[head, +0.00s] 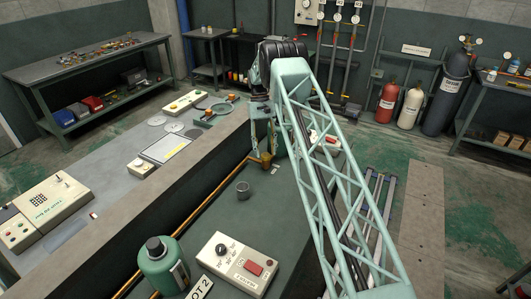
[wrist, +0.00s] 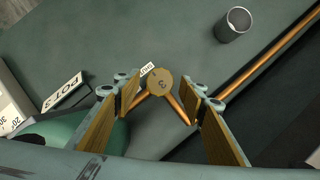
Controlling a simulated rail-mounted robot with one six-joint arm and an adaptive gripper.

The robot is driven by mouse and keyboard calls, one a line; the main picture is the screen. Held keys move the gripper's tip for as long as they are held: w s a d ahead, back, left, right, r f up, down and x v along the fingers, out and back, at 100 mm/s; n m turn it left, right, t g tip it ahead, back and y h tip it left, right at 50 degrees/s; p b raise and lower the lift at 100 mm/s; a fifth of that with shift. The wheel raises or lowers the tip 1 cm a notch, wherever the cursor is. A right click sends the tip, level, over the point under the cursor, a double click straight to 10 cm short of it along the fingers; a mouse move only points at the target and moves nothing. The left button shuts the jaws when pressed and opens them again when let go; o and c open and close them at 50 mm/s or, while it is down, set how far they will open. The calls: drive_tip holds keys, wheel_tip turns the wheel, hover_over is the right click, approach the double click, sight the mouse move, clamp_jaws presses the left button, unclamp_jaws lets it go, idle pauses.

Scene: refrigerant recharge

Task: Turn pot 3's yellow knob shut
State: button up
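The round yellow knob (wrist: 160,82), marked 3, shows in the wrist view at the mouth of my gripper (wrist: 162,98). The two fingers stand apart on either side of it, with gaps left and right, so it is not gripped. Copper-coloured pipes slope down from the knob on both sides. In the head view my gripper (head: 264,138) points down over a brass fitting (head: 263,161) on the copper pipe; the knob's face cannot be made out there. A POT 3 sign (wrist: 64,91) stands left of the knob in the wrist view.
A grey cup (head: 243,190) stands on the dark bench near the fitting; it also shows in the wrist view (wrist: 233,25). A green canister (head: 163,268) and a grey box with a red switch (head: 233,264) stand nearer. A concrete ledge (head: 165,195) runs along the left.

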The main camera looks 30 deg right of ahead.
drive_tip(key=v, duration=1.1)
drive_tip(key=shift+d, duration=0.1)
idle(0.5)
